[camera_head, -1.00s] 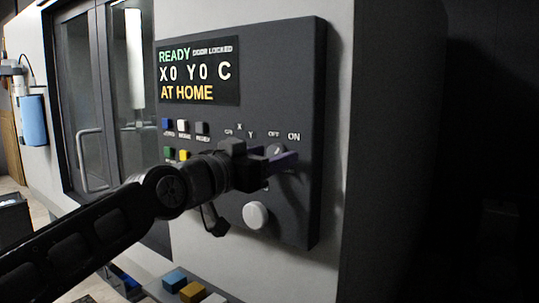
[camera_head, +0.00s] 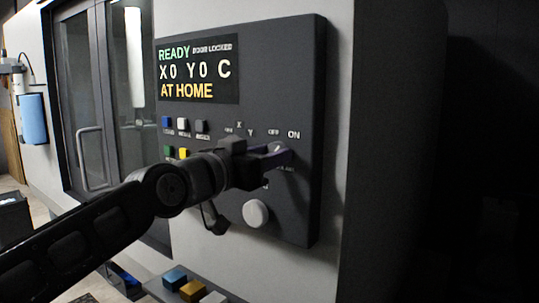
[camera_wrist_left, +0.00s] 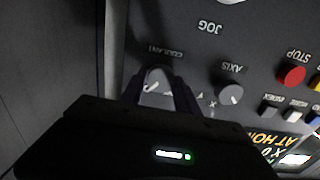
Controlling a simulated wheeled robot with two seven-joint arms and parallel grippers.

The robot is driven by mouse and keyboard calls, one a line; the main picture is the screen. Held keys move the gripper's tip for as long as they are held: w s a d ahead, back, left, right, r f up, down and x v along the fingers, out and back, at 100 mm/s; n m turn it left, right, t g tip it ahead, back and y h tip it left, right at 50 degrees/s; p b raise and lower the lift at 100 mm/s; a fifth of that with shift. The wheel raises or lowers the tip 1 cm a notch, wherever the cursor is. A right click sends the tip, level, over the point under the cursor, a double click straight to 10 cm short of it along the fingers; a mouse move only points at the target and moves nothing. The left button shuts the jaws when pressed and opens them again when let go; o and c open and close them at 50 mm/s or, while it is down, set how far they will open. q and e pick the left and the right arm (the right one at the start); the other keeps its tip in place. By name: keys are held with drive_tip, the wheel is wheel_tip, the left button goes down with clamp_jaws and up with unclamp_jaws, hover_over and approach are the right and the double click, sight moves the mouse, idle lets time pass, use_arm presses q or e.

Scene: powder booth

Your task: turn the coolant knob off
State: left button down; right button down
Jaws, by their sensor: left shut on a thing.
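The coolant knob (camera_wrist_left: 157,77) is a round grey knob with a pale mark, on the dark control panel (camera_head: 290,60). In the left wrist view it sits between the two fingers of my left gripper (camera_wrist_left: 159,93), under the COOLANT label, which appears upside down. In the head view my left gripper (camera_head: 278,156) is at the knob's place, just below the OFF and ON labels, and mostly hides the knob. My left gripper is shut on the coolant knob. Which label the knob's mark points to is hard to tell. My right gripper is not in view.
The axis knob (camera_wrist_left: 231,94) and red stop button (camera_wrist_left: 291,75) are close by on the panel. A white round knob (camera_head: 256,213) is below the gripper. The display (camera_head: 199,70) reads READY, DOOR LOCKED. Several coloured blocks (camera_head: 193,290) lie below the panel.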

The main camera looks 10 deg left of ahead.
use_arm(q)
drive_tip(key=shift+n, duration=0.3)
drive_tip(key=n, duration=1.3)
drive_tip(key=shift+a, duration=0.1)
drive_tip(key=shift+n, duration=0.3)
drive_tip(key=c, duration=0.9)
unclamp_jaws()
